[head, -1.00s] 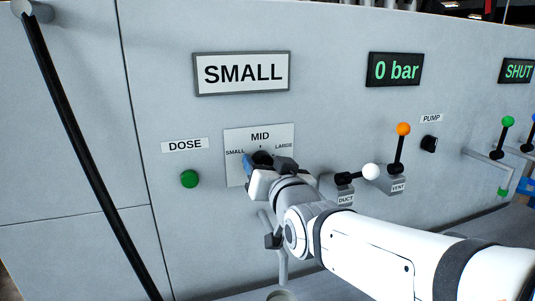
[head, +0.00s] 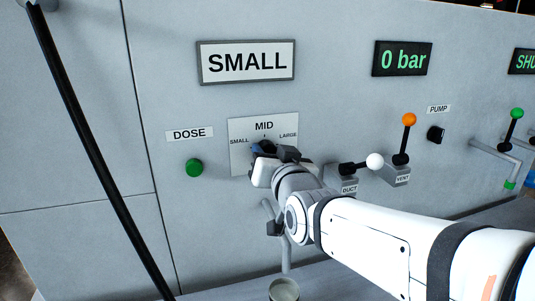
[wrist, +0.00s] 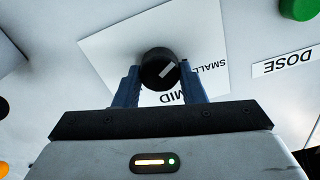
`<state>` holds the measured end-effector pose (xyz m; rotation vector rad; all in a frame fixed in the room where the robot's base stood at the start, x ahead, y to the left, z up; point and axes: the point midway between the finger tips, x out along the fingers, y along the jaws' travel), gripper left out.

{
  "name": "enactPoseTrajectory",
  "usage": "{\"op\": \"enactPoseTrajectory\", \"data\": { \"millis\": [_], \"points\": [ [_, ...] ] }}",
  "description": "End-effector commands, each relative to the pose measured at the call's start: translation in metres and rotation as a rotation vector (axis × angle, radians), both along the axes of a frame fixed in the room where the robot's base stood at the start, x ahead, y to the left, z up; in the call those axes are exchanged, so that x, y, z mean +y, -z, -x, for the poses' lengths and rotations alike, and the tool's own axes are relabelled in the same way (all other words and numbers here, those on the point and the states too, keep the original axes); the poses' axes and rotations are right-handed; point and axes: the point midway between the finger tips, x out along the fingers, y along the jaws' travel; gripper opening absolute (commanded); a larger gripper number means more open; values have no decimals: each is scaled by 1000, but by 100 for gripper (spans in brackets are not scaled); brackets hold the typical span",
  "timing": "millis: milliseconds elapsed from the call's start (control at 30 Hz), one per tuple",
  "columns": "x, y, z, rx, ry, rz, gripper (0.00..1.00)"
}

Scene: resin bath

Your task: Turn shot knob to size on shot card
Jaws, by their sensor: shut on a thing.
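The shot card (head: 247,62) at the upper left of the panel reads SMALL. Below it is the white knob plate (head: 243,161), marked SMALL on the left, MID at the top and LARGE on the right. The black shot knob (wrist: 158,60) shows in the wrist view with a white pointer line on its face. The line lies on the side of the SMALL label; its exact setting is hard to read. My gripper (wrist: 160,82) is shut on the knob, one blue finger on each side. In the head view my gripper (head: 268,152) hides most of the knob.
A green DOSE button (head: 194,168) is left of the plate. The white-balled DUCT lever (head: 374,161) and orange-balled VENT lever (head: 408,120) stand to the right, close to my arm.

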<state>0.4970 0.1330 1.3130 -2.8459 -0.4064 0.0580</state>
Motion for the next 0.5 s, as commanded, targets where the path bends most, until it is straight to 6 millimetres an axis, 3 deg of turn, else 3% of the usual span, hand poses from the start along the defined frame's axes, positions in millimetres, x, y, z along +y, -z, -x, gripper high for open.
{"op": "enactPoseTrajectory", "data": {
  "millis": [500],
  "points": [
    [-5,6,0,64,2,-255,14]
  ]
}}
